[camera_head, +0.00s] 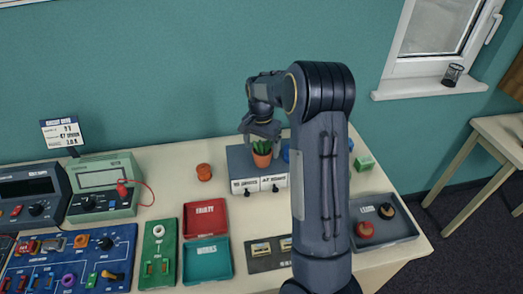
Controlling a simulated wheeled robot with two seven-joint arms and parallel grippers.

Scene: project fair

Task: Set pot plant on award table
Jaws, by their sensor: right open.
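The pot plant (262,158), a small green plant in a terracotta pot, stands upright on top of a grey box with labelled drawers (240,180) near the back of the main table. My right gripper (261,136) is open just above the plant, its fingers pointing down by the leaves. I cannot tell whether they touch it. My right arm hides part of the table behind it. A light wooden table (480,165) stands apart at the right edge. I cannot tell from a label whether it is the award table. My left gripper is out of view.
Floor separates the two tables.

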